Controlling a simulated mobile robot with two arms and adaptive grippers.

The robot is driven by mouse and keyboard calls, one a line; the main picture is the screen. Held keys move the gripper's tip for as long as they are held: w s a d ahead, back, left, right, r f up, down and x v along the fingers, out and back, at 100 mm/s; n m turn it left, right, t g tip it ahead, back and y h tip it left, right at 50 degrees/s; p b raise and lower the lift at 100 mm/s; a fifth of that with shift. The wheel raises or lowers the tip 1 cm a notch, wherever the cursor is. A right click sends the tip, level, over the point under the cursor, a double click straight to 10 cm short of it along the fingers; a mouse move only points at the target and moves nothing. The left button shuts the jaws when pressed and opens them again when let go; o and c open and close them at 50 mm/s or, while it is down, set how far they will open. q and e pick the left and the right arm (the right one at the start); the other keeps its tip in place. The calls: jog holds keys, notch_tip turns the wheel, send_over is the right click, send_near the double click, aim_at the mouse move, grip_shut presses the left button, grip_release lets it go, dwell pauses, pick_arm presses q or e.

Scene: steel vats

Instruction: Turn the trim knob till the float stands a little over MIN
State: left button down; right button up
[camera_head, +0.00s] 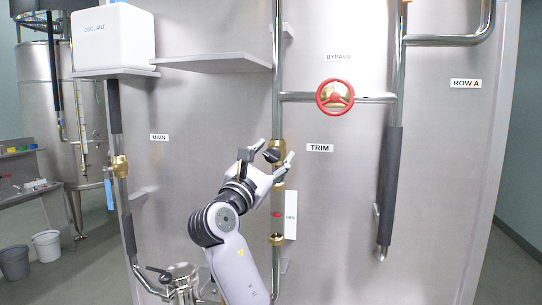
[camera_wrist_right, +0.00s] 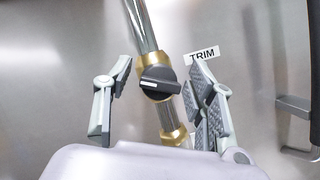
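The trim knob (camera_wrist_right: 158,82) is black with a white pointer line and sits on a brass fitting of a vertical steel pipe. In the head view the knob (camera_head: 271,155) shows between the fingertips of my right gripper (camera_head: 273,155). In the right wrist view, my right gripper (camera_wrist_right: 162,80) is open, its fingers on either side of the knob with gaps visible. A red float mark (camera_head: 276,214) shows in the gauge below, beside a white scale plate (camera_head: 291,215). Its lettering is too small to read, so the float's height against MIN is unclear. My left gripper is out of view.
The TRIM label (camera_head: 320,148) is right of the knob. A red bypass handwheel (camera_head: 335,97) is above right. A shelf (camera_head: 212,62) juts out above left, near the white COOLANT box (camera_head: 113,36). A dark-sleeved pipe (camera_head: 390,185) hangs at right.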

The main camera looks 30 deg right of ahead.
jog(key=c, duration=1.1)
jog(key=m+g+b, duration=0.1)
jog(key=m, duration=0.2)
jog(key=shift+f, duration=0.1)
jog(key=shift+m+g, duration=0.7)
jog(key=shift+m, duration=0.7)
jog(key=o, duration=1.2)
jog(key=shift+c, duration=0.2)
jog(key=v, duration=1.2)
